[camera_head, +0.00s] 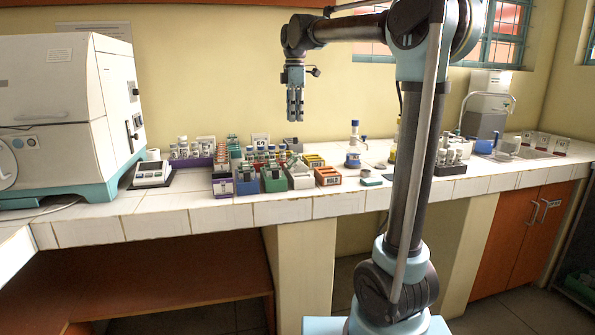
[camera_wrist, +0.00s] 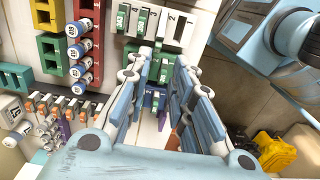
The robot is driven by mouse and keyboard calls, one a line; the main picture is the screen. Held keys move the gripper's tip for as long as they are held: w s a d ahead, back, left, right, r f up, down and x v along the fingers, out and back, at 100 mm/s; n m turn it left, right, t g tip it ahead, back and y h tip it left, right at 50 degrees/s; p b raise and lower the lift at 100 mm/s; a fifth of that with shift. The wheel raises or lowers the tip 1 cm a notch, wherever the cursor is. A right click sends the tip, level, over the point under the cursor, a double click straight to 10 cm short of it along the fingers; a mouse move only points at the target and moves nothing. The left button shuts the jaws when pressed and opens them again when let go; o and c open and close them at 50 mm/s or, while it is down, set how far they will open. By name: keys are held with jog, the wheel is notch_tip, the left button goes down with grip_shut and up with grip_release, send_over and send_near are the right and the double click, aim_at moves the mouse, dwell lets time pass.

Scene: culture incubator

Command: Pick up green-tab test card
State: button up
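Green-tab test cards show in the wrist view. Two of them, a left one (camera_wrist: 122,18) and a right one (camera_wrist: 142,21), stand in slots of a white numbered rack (camera_wrist: 184,36). More green tabs (camera_wrist: 165,71) show between and beside my fingers, partly hidden by them. The cards are too small to pick out surely in the head view.
A blue-capped bottle (camera_head: 354,145) stands to the right. A large white machine (camera_head: 52,110) fills the left. The tiled bench (camera_head: 165,216) is clear along its front edge.

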aim_at(294, 160)
notch_tip(294, 160, down, 17)
jog(key=shift+a+f, duration=0.15)
dwell(0.7)
grip_shut()
